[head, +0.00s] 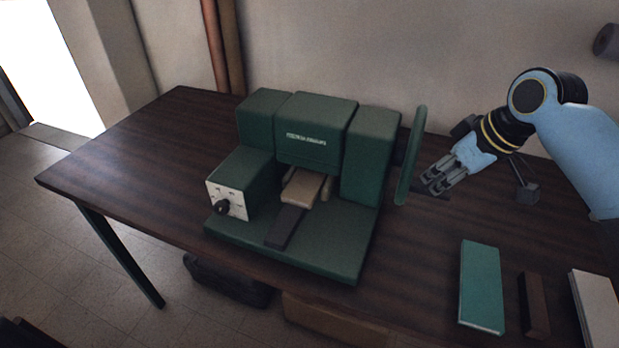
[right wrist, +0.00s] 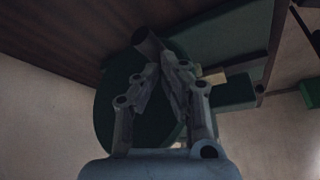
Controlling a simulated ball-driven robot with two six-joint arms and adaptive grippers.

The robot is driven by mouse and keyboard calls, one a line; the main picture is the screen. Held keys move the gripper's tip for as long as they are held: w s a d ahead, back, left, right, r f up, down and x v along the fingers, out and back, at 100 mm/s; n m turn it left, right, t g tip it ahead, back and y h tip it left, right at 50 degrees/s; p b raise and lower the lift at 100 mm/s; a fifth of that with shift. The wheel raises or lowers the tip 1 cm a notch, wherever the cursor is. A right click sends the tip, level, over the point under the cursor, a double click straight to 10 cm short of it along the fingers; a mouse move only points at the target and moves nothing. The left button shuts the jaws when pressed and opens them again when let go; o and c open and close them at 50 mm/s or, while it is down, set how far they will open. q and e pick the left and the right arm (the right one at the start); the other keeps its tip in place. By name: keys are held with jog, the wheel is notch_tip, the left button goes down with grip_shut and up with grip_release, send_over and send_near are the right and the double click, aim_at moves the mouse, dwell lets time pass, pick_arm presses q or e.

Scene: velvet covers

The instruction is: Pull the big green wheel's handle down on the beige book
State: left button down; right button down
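The big green wheel (head: 411,155) stands nearly edge-on at the right side of the green press (head: 316,134). In the right wrist view its green disc (right wrist: 112,112) fills the middle. The wheel's dark handle (right wrist: 147,41) shows just beyond my right fingertips; in the head view the fingers partly hide it. The beige book (head: 303,188) lies under the press head on the base. My right gripper (head: 431,183) is beside the wheel's outer face, its fingers a little apart. I cannot tell whether they touch the handle. My left gripper is out of view.
The press stands on a dark wooden table (head: 150,135). A teal book (head: 481,285), a brown block (head: 534,308) and a pale book (head: 596,305) lie at the front right. A small dark object (head: 528,192) stands behind them. The table's left part is clear.

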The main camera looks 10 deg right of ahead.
jog(key=shift+f, duration=0.1)
jog(key=shift+w+d+f, duration=0.1)
jog(key=shift+w+f, duration=0.05)
jog(key=shift+f, duration=0.4)
jog(key=shift+w+d+f, duration=0.1)
jog(key=shift+w+f, duration=0.05)
jog(key=shift+f, duration=0.5)
jog(key=shift+w+d+f+b, duration=0.1)
jog(key=shift+f+b, duration=0.15)
jog(key=shift+b, duration=0.15)
jog(key=shift+f, duration=0.1)
dwell(0.4)
